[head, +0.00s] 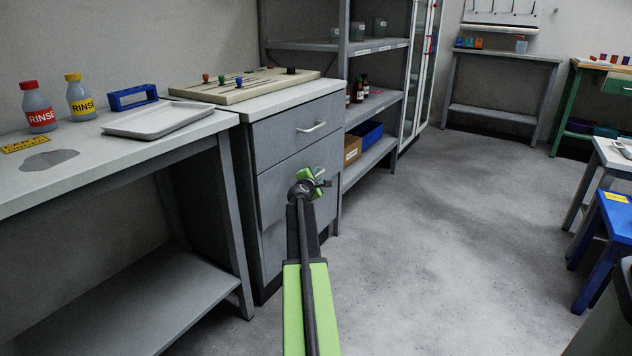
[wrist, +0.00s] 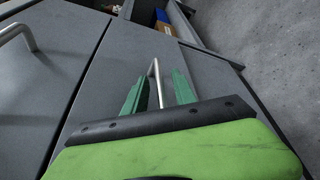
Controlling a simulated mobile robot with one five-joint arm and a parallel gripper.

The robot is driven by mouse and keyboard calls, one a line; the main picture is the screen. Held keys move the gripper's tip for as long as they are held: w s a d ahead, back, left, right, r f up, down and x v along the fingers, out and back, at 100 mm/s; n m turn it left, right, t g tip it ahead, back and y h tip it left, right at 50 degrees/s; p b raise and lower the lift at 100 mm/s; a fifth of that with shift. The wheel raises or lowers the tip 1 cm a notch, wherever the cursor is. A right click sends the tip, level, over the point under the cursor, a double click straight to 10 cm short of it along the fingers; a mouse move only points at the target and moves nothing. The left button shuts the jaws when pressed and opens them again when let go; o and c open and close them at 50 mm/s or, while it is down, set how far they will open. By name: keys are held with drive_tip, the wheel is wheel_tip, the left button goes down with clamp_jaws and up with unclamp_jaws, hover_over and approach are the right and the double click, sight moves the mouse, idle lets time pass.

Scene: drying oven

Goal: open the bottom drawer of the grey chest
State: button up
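The grey chest (head: 290,161) stands in the middle of the head view, with its drawer fronts flush. The top drawer's bar handle (head: 312,128) is clear in the head view and also shows at the left of the wrist view (wrist: 17,33). My gripper (head: 317,178) is in front of the chest, below that handle. In the wrist view its green fingers (wrist: 159,92) are apart, with a lower bar handle (wrist: 154,78) between them; this seems to belong to the second drawer down. The bottom drawer (head: 272,258) is partly behind my arm; its handle is hidden.
A grey workbench (head: 215,121) with bottles and a tray (head: 158,119) adjoins the chest on the left. A shelf unit (head: 372,105) with a blue bin (head: 366,134) stands close on the right. Open floor (head: 430,260) lies in front and to the right.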

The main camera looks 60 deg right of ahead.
drive_tip(key=shift+x, duration=0.95)
clamp_jaws()
drive_tip(key=shift+a, duration=0.1)
idle(0.5)
